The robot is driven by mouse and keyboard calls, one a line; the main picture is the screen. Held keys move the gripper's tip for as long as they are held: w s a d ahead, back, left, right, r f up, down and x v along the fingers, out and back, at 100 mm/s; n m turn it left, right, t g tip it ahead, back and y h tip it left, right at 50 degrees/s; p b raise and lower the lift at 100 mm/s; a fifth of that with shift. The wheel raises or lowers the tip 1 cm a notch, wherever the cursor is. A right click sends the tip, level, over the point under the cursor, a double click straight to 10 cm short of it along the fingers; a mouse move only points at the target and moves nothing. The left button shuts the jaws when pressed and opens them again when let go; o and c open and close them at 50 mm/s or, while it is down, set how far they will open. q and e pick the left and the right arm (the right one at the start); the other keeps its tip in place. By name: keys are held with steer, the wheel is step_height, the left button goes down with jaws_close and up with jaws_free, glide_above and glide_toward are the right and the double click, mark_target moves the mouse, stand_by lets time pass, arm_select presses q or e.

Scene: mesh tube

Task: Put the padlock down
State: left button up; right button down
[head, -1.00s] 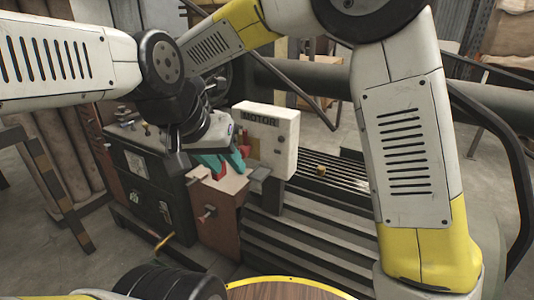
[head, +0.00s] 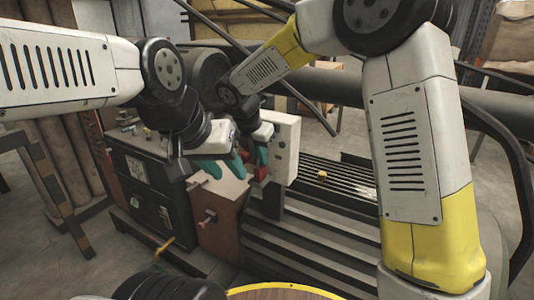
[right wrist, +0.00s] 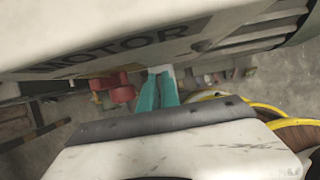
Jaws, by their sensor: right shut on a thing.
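My right gripper (head: 262,156) is at the front of the white MOTOR box (head: 284,148). In the right wrist view its teal fingers (right wrist: 158,90) are close together, with a small pale piece at their tips. This is probably the padlock, but it is mostly hidden and I cannot make out its shape. A red part (right wrist: 122,90) shows left of the fingers, beneath the box edge; I cannot tell whether it belongs to the padlock. My left gripper (head: 221,170) is over the brown cabinet's pale top, left of the right gripper, its teal fingers apart.
The brown cabinet (head: 220,226) stands beside a dark cabinet (head: 148,182) with small items on top. A slatted dark bed (head: 325,176) with a small yellowish item lies right of the box. A round wooden top (head: 285,294) with a yellow rim is at the bottom.

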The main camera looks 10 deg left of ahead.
steer(key=c, duration=1.6)
jaws_free()
steer(key=shift+f, duration=0.1)
